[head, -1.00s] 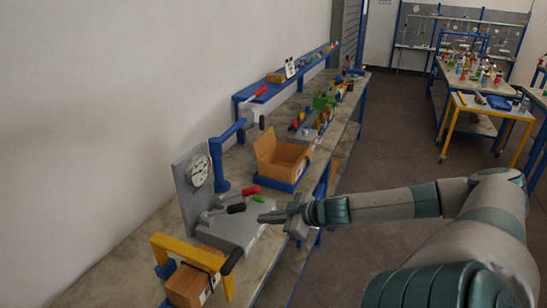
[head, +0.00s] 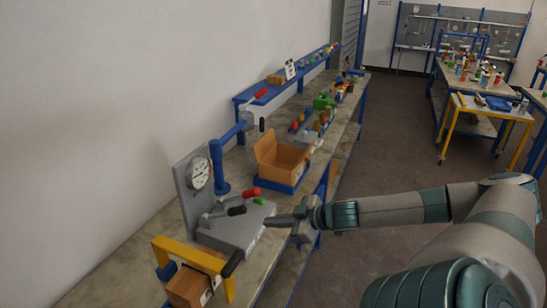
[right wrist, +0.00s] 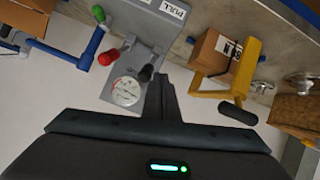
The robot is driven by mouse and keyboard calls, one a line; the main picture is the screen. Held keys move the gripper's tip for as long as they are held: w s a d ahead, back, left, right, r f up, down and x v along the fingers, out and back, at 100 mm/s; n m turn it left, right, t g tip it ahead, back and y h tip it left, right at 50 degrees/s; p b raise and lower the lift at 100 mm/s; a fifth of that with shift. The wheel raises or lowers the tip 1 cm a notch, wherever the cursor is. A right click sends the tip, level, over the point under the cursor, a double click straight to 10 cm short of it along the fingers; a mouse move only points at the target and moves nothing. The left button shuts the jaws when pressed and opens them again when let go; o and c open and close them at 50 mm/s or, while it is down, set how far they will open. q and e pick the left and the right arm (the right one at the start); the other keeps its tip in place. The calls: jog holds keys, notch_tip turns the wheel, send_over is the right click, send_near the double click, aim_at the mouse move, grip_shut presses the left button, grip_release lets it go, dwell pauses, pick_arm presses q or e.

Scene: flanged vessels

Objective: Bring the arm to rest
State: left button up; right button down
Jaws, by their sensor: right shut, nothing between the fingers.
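My right gripper (head: 273,219) is shut and empty. In the head view it reaches in from the right, above the front edge of the bench, at the right side of a grey gauge fixture (head: 232,232). The fixture has a round dial (head: 198,173) on an upright plate, and levers with black, red and green ends. In the right wrist view the shut fingers (right wrist: 160,95) point toward the fixture, with the dial (right wrist: 126,91) left of them. I cannot tell whether the fingertips touch the fixture. My left gripper is out of view.
A yellow frame (head: 190,252) with a black handle stands over a cardboard box (head: 190,287) at the bench's near end. An open cardboard box (head: 283,158) sits in a blue tray behind the fixture. The aisle floor (head: 385,125) right of the bench is clear.

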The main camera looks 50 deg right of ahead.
dwell(0.6)
